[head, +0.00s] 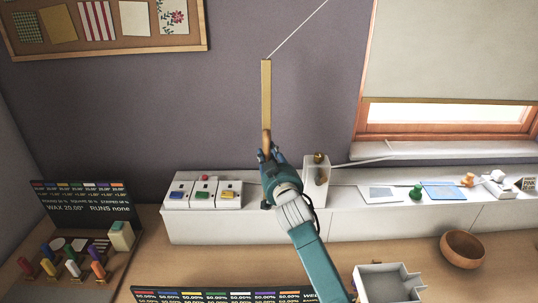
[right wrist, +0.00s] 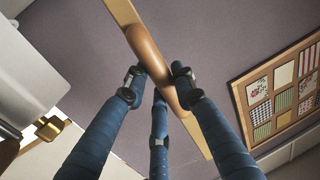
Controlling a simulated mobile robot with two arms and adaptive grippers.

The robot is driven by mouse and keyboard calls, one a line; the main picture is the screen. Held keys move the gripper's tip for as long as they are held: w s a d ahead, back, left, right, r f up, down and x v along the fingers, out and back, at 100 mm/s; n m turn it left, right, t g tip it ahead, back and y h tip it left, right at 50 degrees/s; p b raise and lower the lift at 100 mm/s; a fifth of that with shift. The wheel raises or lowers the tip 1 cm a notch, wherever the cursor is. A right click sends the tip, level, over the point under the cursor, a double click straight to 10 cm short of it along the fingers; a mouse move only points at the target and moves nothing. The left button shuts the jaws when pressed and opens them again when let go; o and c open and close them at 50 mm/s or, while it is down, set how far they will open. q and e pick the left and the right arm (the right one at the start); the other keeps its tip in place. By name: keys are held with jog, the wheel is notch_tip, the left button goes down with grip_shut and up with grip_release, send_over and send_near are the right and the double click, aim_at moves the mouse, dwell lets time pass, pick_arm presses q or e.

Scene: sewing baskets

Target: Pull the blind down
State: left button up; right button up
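The pale blind (head: 450,52) hangs over the window at the upper right of the head view, its lower edge above a bright strip of uncovered window (head: 450,114). A narrow yellow wooden strip (head: 266,92) stands upright on the wall, and a thin white cord (head: 297,29) slants up right from its top. A brown wooden handle (head: 267,138) is at the strip's lower part; it also shows in the right wrist view (right wrist: 150,52). My right gripper (head: 268,153) has its blue fingers around the handle, seemingly closed on it. My left gripper is out of view.
A white ledge (head: 355,215) runs along the wall, with a button box (head: 203,193), a white block (head: 316,182) close beside my right gripper, and small items. A wooden bowl (head: 462,249), grey tray (head: 388,283) and dark price board (head: 82,207) are on the table.

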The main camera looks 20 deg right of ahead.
notch_tip(320, 180, down, 10)
jog(key=b, duration=0.7)
grip_shut()
jog(key=shift+r, duration=0.1)
jog(key=o, duration=0.8)
grip_release()
jog(key=shift+o, duration=1.1)
jog(key=s+a, duration=0.1)
jog(key=s, duration=1.1)
